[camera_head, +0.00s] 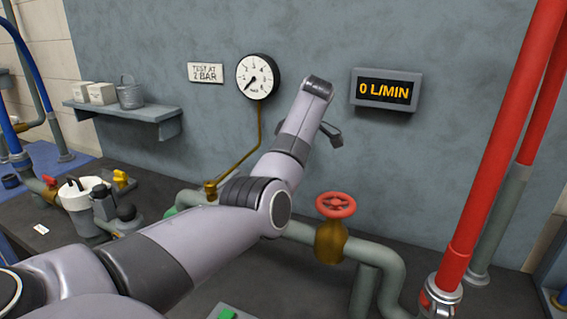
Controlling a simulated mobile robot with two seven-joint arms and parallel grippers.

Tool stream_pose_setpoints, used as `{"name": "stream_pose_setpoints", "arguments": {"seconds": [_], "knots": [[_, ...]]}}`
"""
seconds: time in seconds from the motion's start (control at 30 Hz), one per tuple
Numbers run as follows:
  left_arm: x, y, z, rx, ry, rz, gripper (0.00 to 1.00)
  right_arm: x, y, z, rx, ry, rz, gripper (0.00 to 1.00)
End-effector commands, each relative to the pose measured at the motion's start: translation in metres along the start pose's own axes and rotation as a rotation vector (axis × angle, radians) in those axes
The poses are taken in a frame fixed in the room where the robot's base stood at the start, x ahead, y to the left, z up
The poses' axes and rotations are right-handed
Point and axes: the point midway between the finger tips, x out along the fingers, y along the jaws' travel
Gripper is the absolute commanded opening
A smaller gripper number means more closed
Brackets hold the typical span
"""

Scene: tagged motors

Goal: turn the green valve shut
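A bit of green (170,211) shows at the left end of the grey-green pipe, just behind my arm; I cannot tell whether it is the green valve, as my arm hides most of that spot. A red handwheel (335,205) sits on a brass valve body (330,242) on the same pipe. My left arm crosses the view from the lower left. Its gripper (333,135) hangs in front of the wall, above the red handwheel and apart from it. Its fingers are small and partly hidden, so its opening is unclear. My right gripper is out of view.
The wall display (387,91) reads 0 L/MIN. A round gauge (255,77) hangs beside a "TEST AT 2 BAR" sign (205,73). A shelf (130,115) holds boxes and a bucket. Thick red pipes (500,140) stand at right. A green piece (226,313) shows at the bottom edge.

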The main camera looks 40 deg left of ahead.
Motion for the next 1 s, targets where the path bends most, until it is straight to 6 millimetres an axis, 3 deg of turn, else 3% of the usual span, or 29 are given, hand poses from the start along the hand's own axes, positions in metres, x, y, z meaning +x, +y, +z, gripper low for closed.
{"name": "stream_pose_setpoints", "arguments": {"seconds": [0.5,0.53,0.6,1.0], "knots": [[-0.0002,0.0003,-0.0015,-0.024,0.000,-0.006,0.00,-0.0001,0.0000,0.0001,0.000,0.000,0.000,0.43],[-0.0002,0.0003,-0.0015,-0.024,0.000,-0.006,0.18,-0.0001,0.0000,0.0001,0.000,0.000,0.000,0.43],[-0.0002,0.0003,-0.0015,-0.024,0.000,-0.006,0.40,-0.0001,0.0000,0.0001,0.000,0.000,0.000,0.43],[-0.0074,0.0007,-0.0003,-0.020,-0.001,-0.005,0.40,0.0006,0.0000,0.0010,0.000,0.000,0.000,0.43]]}}
